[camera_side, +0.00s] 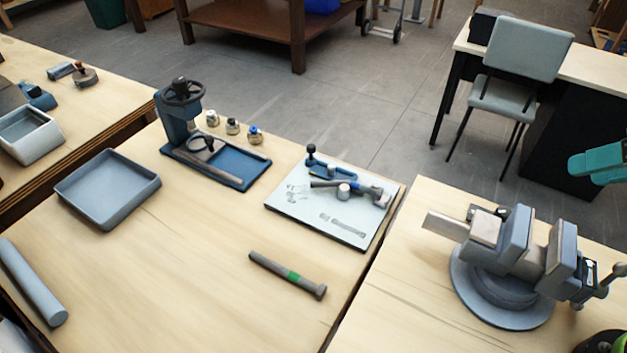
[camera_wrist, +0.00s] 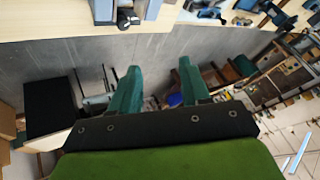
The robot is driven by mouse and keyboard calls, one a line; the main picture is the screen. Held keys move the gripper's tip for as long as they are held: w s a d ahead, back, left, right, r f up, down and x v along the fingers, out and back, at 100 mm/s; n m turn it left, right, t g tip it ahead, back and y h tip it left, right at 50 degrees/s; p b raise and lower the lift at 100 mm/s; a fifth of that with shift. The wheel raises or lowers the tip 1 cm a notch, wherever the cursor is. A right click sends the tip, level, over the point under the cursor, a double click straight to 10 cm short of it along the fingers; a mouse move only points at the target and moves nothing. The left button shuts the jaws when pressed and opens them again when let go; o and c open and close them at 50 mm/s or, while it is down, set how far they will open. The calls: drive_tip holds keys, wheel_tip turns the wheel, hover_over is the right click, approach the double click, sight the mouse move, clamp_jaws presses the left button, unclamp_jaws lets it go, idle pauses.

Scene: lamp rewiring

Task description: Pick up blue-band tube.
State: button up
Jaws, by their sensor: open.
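A dark tube-like piece with a blue patch near its right end (camera_side: 372,189) lies on the pale board (camera_side: 285,208) in the side view, among other parts. It may be the blue-band tube, but it is too small to be sure. A grey tube with a green band (camera_side: 270,266) lies on the bare tabletop in front of the board. My gripper (camera_wrist: 157,70) is open and empty, its two teal fingers apart in the wrist view. Teal finger parts (camera_side: 597,165) also show at the right edge of the side view, apart from the tubes.
A grey vise (camera_side: 500,295) stands on the right bench. A blue press (camera_side: 178,125), several small bottles (camera_side: 232,126) and an empty grey tray (camera_side: 108,215) stand on the main table. A thick grey-blue cylinder (camera_side: 30,282) lies at left. The front middle is clear.

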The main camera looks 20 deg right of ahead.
drive_tip(key=w+a+f+g, duration=0.1)
drive_tip(key=w+a+f, duration=0.1)
drive_tip(key=n+g+h, duration=0.3)
drive_tip(key=n+g, duration=0.2)
drive_tip(key=n, duration=0.9)
hover_over(362, 186)
drive_tip(key=s+a, duration=0.1)
wheel_tip(362, 186, down, 19)
drive_tip(key=shift+s+a+f, duration=0.1)
drive_tip(key=shift+f, duration=0.05)
drive_tip(key=shift+w+d+f, duration=0.15)
drive_tip(key=shift+f, duration=0.7)
drive_tip(key=shift+w+d+f, duration=0.15)
drive_tip(key=shift+d+f, duration=0.05)
drive_tip(key=shift+f, duration=0.7)
drive_tip(key=shift+w+d+f, duration=0.15)
drive_tip(key=shift+f, duration=0.7)
clamp_jaws()
